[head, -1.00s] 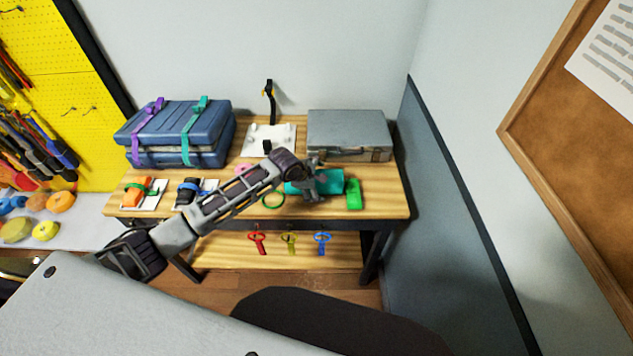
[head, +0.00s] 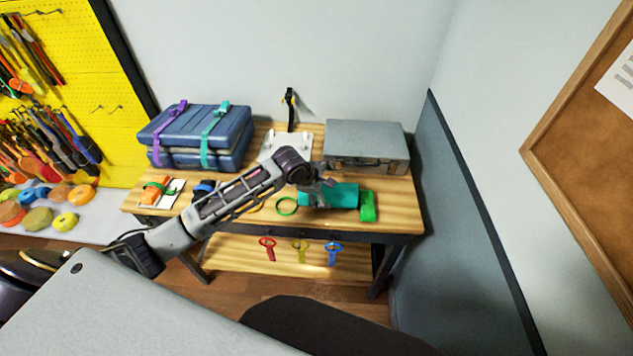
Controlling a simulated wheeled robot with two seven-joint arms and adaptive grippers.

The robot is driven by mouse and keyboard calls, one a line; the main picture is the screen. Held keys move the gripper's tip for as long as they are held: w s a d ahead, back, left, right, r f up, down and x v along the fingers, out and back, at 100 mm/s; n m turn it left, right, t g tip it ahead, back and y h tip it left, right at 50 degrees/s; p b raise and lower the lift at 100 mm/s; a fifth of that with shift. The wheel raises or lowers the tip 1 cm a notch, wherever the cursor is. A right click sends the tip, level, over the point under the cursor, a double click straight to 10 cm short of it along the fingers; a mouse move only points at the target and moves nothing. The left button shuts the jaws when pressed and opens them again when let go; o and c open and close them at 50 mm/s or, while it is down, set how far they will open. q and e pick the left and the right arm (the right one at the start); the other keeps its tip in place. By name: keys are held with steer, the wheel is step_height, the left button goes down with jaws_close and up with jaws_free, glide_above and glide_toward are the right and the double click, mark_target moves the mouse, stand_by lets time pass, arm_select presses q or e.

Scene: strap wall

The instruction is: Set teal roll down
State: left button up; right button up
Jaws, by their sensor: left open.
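The teal roll (head: 343,195) lies on the wooden workbench (head: 250,217), toward its right front. My left gripper (head: 319,194) is open at the left part of the roll and covers some of it. I cannot tell whether the fingers touch it. My left arm comes in from the lower left across the bench front. My right gripper is not in view.
A green block-like object (head: 368,206) touches or nearly touches the roll's right end. A green ring (head: 287,206) lies to its left. Behind stand a grey case (head: 366,146) and strapped blue cases (head: 190,135). Red, yellow and blue pieces hang below the bench front.

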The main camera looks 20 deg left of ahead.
arm_select(q)
steer(key=v, duration=0.6)
steer(key=shift+s+a+r, duration=0.1)
steer(key=shift+a, duration=0.05)
stand_by(0.6)
